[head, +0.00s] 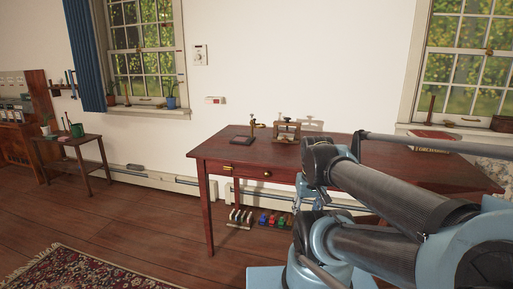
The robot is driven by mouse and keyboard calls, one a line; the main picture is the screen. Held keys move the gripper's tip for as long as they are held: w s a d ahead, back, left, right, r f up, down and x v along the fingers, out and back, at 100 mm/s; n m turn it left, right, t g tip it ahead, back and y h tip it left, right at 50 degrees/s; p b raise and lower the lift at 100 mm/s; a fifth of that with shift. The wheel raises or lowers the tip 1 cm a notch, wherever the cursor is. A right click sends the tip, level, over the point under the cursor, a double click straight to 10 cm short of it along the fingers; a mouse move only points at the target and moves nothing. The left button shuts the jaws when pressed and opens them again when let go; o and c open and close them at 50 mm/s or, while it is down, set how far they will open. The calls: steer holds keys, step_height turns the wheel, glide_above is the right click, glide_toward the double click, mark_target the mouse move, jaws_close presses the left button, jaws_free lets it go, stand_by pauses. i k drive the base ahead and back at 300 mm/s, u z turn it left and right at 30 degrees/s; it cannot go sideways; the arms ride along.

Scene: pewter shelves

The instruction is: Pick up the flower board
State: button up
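I cannot make out for sure which thing is the flower board. A flat, pale-topped piece with a red edge (433,140) lies at the right rear of the dark red wooden table (222,152), partly behind my arm. A small wooden frame-like device (287,132) stands near the table's back edge. Left of it is a dark flat base with an upright post (243,140). My blue and black arm fills the lower right, folded in front of the table. My gripper does not show.
Under the table are a small rack (240,218) and several coloured items (274,220). A side table (78,139) with a green can (77,130) stands at left. A patterned rug (80,272) lies front left. Wooden floor between them is clear.

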mark_target(284, 137)
steer(key=k, duration=0.6)
steer(key=u, duration=0.35)
steer(key=i, duration=0.5)
steer(key=u, duration=0.5)
steer(key=i, duration=1.45)
steer(key=z, duration=0.4)
